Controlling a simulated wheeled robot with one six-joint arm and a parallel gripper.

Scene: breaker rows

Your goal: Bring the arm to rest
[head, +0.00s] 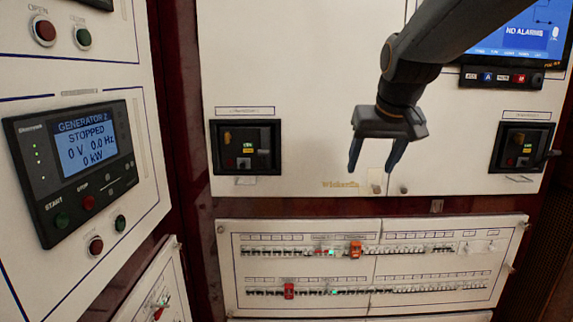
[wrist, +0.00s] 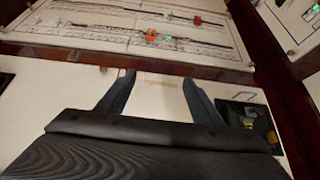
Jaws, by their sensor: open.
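My gripper (head: 377,168) hangs from my arm in the upper right middle of the head view, its two fingers pointing down and apart. It is open and nothing is between the fingers. It hangs in front of the white cabinet front (head: 290,70), above the breaker panel (head: 233,250). In the wrist view my gripper (wrist: 157,80) shows its spread fingers at the middle, with bare cabinet front between them. The wrist view is turned, with the breaker panel (wrist: 100,52) at the top.
The generator panel (head: 85,150) reads "STOPPED" at the left. A left breaker (head: 245,147) and a right breaker (head: 521,147) flank my gripper. A monitor (head: 522,35) stands behind my arm. Orange (head: 355,249) and red (head: 289,291) pieces sit on the breaker rows.

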